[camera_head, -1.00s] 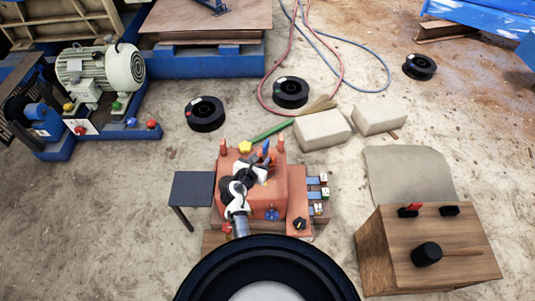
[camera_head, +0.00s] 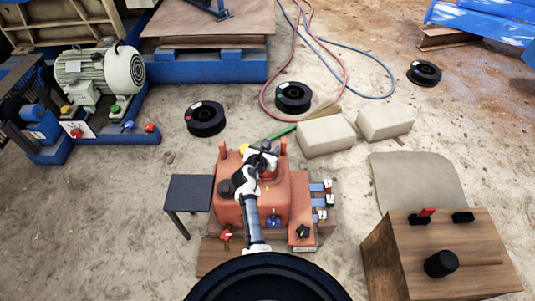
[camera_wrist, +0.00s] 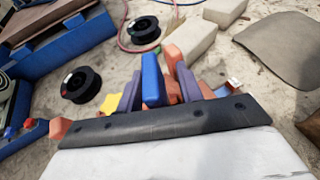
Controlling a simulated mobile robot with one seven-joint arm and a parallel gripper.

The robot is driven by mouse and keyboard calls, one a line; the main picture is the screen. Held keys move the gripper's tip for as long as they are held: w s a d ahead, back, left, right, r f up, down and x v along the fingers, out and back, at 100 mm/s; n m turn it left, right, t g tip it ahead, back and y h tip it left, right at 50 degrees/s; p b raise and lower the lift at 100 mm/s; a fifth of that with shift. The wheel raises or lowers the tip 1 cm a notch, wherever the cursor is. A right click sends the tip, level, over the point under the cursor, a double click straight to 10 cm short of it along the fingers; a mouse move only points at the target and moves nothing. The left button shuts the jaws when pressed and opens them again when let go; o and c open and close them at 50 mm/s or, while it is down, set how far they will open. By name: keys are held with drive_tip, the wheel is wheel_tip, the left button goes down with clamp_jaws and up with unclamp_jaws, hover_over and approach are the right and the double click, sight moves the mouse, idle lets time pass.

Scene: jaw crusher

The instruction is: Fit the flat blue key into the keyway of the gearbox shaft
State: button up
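The flat blue key (camera_wrist: 152,82) shows in the wrist view, standing out lengthwise between the two dark purple-grey fingers of my gripper (camera_wrist: 158,85). It lies against the left finger; a narrow strip of orange shows toward the right finger. I take it as held. In the head view my gripper (camera_head: 266,152) is over the far part of the orange gearbox (camera_head: 275,207), between its upright posts. My arm and gripper cover much of the housing top. I cannot make out the shaft or its keyway, nor whether the key touches anything.
A red post (camera_wrist: 172,57) and a yellow piece (camera_wrist: 110,103) stand close to the fingers. A small dark table (camera_head: 189,193) is left of the gearbox; blue-and-white pieces (camera_head: 319,200) are at its right. A wooden box with controls (camera_head: 440,275) stands front right. Pale blocks (camera_head: 325,136) lie behind.

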drive_tip(key=shift+c, duration=0.5)
clamp_jaws()
drive_tip(key=shift+r, duration=0.1)
drive_tip(key=shift+r, duration=0.1)
